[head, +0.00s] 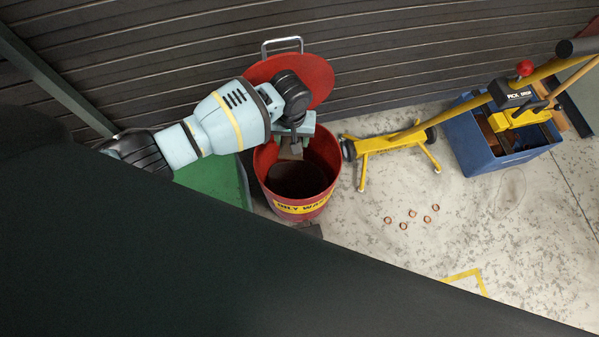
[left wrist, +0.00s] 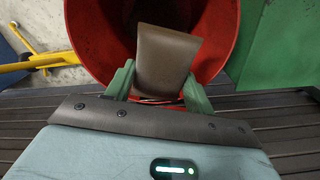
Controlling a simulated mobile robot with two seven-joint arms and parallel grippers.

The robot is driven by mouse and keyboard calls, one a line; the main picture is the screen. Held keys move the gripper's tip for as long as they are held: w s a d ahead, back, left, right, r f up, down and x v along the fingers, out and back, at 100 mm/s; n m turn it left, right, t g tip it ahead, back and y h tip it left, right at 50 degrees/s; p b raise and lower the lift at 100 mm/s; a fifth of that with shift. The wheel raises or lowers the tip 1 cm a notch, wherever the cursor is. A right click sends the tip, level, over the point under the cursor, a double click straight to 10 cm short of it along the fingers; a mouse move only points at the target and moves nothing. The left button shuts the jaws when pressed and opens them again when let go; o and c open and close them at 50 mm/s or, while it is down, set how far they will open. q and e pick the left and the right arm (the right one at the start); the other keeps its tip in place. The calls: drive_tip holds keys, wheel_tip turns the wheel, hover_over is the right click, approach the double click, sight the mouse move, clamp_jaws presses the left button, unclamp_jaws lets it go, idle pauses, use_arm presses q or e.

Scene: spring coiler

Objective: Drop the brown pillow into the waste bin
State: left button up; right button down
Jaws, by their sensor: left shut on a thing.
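The brown pillow (left wrist: 166,62) is between the green fingers of my left gripper (left wrist: 158,84), which is shut on it. In the head view my left gripper (head: 294,138) is at the back of the bin opening, and a small part of the pillow (head: 290,152) shows below it. The waste bin (head: 303,207) is a red round can with a yellow label band, its mouth open and dark inside. Its red lid (head: 318,78) stands raised behind. The pillow is over the opening. My right gripper is not in view.
A yellow stand (head: 390,141) with a wheel is just right of the bin. A blue crate (head: 490,158) with a yellow tool stands farther right. Several copper rings (head: 412,214) lie on the floor. A green surface (head: 215,180) is left of the bin; a slatted wall (head: 180,45) is behind.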

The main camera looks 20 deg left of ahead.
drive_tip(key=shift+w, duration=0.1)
use_arm(q)
drive_tip(key=o, duration=1.1)
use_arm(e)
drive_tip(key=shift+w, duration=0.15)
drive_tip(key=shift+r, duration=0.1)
use_arm(q)
wheel_tip(320, 180, up, 8)
drive_tip(key=p, duration=0.3)
drive_tip(key=shift+p, duration=0.35)
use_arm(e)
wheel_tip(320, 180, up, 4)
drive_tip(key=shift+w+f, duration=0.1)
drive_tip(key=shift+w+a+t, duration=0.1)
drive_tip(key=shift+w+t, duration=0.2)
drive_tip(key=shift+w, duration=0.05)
